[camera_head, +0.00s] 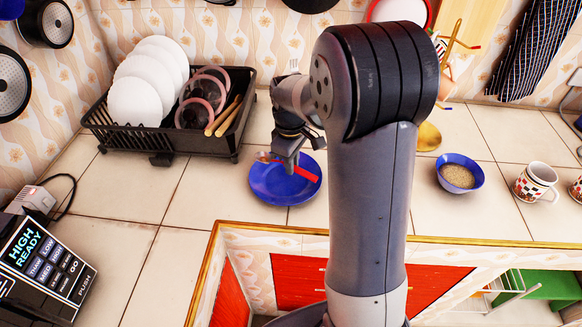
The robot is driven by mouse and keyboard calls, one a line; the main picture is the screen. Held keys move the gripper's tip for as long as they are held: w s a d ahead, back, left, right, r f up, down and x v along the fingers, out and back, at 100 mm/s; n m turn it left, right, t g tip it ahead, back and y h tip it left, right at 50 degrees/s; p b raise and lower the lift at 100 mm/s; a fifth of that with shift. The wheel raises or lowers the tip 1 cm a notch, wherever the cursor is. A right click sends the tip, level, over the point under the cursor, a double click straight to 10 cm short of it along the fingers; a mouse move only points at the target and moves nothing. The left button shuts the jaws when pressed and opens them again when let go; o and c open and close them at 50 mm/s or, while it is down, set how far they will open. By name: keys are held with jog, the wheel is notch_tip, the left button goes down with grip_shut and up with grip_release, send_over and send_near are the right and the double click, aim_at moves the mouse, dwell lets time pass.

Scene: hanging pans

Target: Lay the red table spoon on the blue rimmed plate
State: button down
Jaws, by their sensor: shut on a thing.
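The blue rimmed plate (270,190) lies on the tiled counter near its front edge, left of my arm. My gripper (288,168) is over the plate's back part, pointing down. It is shut on the red table spoon (305,174), whose red part shows to the right of the fingers. A small shiny part shows to the left of the fingers. The spoon is over the plate; I cannot tell whether it touches it. The fingertips are partly hard to make out.
A black dish rack (215,146) with white plates (135,102) stands at the back left. A blue bowl (459,187) with grain and a checked mug (535,181) stand at the right. A black appliance (45,265) is at the front left. The counter left of the plate is clear.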

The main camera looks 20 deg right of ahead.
jog(key=shift+f, duration=1.15)
jog(key=shift+f, duration=0.25)
jog(key=c, duration=1.4)
grip_release()
jog(key=shift+r, duration=0.1)
notch_tip(320, 180, up, 12)
jog(key=shift+w+r, duration=0.15)
jog(key=shift+r, duration=0.05)
jog(key=shift+a, duration=0.1)
